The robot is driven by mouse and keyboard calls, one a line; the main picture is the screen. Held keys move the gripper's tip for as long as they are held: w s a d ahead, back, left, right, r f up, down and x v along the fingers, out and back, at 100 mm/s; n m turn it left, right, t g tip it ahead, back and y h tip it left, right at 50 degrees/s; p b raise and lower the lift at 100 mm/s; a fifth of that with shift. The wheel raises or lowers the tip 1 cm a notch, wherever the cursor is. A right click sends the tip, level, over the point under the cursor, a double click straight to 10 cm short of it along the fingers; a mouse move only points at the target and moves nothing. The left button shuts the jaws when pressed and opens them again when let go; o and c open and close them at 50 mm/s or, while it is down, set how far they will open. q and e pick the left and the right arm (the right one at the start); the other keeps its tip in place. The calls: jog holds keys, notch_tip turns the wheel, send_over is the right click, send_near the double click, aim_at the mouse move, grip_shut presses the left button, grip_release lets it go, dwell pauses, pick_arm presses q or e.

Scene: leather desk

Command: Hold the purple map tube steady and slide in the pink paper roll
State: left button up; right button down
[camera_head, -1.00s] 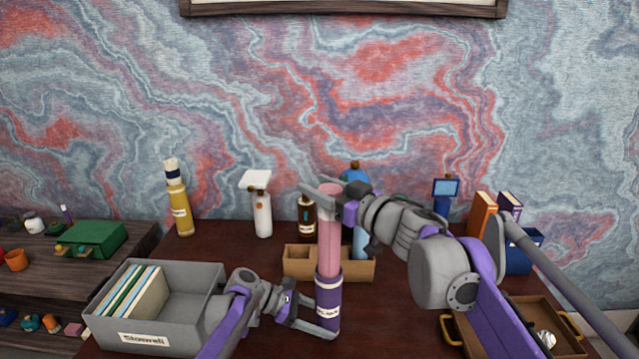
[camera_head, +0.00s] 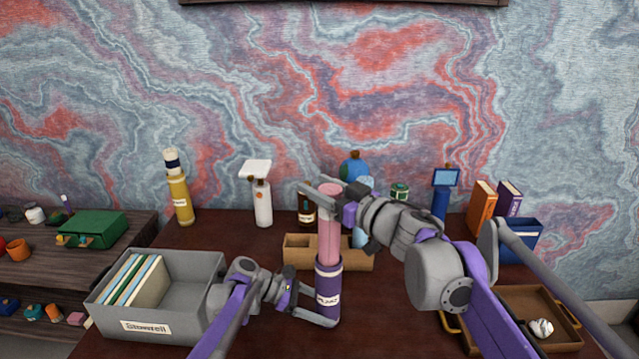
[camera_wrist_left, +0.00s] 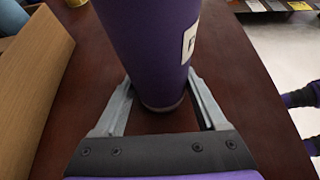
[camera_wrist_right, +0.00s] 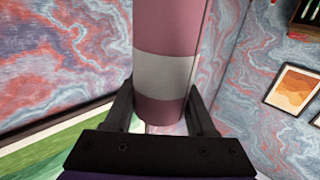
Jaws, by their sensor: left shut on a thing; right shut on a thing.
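The purple map tube (camera_head: 328,291) stands upright on the desk with a white label. My left gripper (camera_head: 333,318) is shut around its lower part; the left wrist view shows the tube (camera_wrist_left: 150,50) between the fingers (camera_wrist_left: 160,110). The pink paper roll (camera_head: 330,238) stands upright above the tube, its lower end at or inside the tube mouth. How deep it sits is hard to tell. My right gripper (camera_head: 328,192) is shut on the roll near its top. The right wrist view shows the roll (camera_wrist_right: 165,75) with a grey band between the fingers (camera_wrist_right: 165,115).
A grey bin (camera_head: 205,270) with folders stands left. A wooden box (camera_head: 297,253) sits behind the tube. A yellow bottle (camera_head: 180,203), a white spray bottle (camera_head: 262,205) and a blue-screen stand (camera_head: 441,200) line the back. A brown tray (camera_head: 510,300) lies right.

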aim_at(320, 224)
jog(key=shift+f, duration=4.6)
jog(key=shift+c, duration=0.7)
grip_release()
jog(key=v, duration=1.2)
pick_arm(q)
jog(key=o, duration=0.9)
pick_arm(e)
jog(key=shift+r, duration=0.1)
